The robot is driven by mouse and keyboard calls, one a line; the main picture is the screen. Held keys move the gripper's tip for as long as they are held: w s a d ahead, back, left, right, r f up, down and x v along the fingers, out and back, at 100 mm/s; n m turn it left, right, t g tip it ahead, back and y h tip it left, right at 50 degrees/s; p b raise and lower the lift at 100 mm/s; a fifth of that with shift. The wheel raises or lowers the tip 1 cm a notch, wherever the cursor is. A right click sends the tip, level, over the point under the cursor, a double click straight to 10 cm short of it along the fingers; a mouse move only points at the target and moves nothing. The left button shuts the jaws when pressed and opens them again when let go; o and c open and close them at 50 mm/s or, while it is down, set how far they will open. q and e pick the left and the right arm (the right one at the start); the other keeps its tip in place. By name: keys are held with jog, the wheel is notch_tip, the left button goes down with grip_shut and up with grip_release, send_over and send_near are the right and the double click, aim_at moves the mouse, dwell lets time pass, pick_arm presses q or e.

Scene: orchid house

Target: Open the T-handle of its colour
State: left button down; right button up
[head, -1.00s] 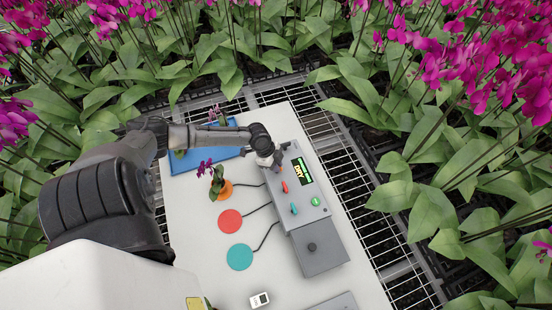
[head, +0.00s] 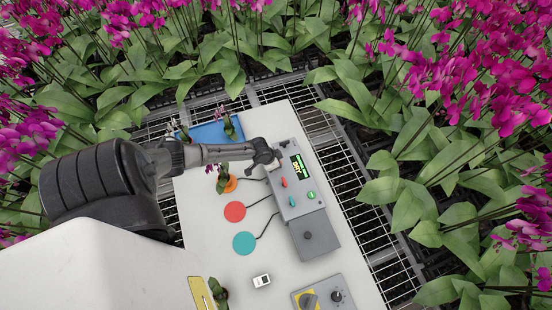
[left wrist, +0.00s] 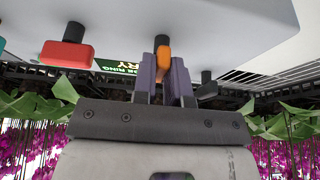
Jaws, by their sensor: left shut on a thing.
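The grey control box (head: 287,216) carries a red T-handle (head: 284,183), a teal T-handle (head: 291,201) and, in the left wrist view, an orange T-handle (left wrist: 163,58). The red handle also shows there (left wrist: 67,53), left of the orange one. My left gripper (head: 274,158) is at the box's upper end and hides the orange handle in the head view. Its two purple-grey fingers (left wrist: 163,80) are shut on the orange handle, one on each side. An orchid (head: 222,177) stands on the orange disc (head: 231,185). My right gripper is not in view.
A red disc (head: 235,211) and a teal disc (head: 244,243) are cabled to the box. A blue tray (head: 205,134) holds orchids. A dark handle (left wrist: 207,87) is right of my fingers.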

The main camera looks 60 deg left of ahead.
pick_arm(q)
jog(key=shift+n, duration=0.3)
dwell(0.4)
jog(key=c, duration=1.2)
grip_release()
jog(key=shift+o, duration=0.2)
jog(key=shift+s+r+p, duration=0.25)
jog(key=shift+r+p, duration=0.1)
jog(key=shift+r, duration=0.25)
jog(key=p+v, duration=0.1)
jog(key=v, duration=1.1)
jog(key=shift+s+d+r, duration=0.15)
jog(key=shift+r, duration=0.1)
